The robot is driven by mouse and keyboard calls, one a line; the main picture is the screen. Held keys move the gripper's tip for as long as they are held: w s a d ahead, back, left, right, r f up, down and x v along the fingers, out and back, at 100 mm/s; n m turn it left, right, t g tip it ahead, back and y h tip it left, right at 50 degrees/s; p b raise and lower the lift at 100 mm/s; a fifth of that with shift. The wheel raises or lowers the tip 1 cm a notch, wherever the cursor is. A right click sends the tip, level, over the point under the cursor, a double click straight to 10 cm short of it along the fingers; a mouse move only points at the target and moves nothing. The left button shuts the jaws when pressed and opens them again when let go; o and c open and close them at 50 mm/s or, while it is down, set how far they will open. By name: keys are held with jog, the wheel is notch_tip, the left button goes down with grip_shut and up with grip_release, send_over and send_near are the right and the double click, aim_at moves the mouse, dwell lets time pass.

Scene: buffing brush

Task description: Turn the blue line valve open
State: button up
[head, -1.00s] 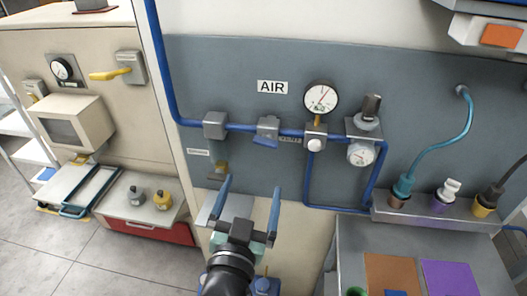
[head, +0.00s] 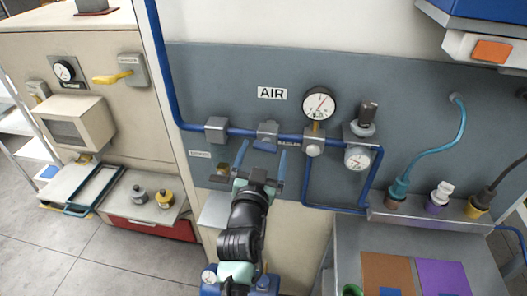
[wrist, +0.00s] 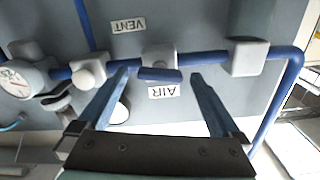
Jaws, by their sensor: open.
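The blue line valve (head: 267,131) is a grey block on the blue pipe, below the AIR sign. Its short blue handle (wrist: 160,75) lies roughly along the pipe in the wrist view. My gripper (head: 262,150) is open and empty in front of the panel, just below the valve in the head view. In the wrist view its two blue fingers (wrist: 158,77) appear on either side of the handle, with clear gaps. I cannot tell how far the tips are from the handle in depth. The lower handle is partly hard to make out in the head view.
A grey block (head: 216,130) sits on the pipe to the left. A pressure gauge (head: 318,103) and a regulator (head: 359,155) are to the right. A yellow-handled valve (head: 115,78) is on the far-left cabinet.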

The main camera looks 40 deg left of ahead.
jog(key=shift+w, duration=0.1)
jog(key=c, duration=1.3)
jog(key=shift+a+n+b, duration=0.1)
jog(key=shift+n+b, duration=0.25)
jog(key=shift+n, duration=0.95)
jog(key=o, duration=1.3)
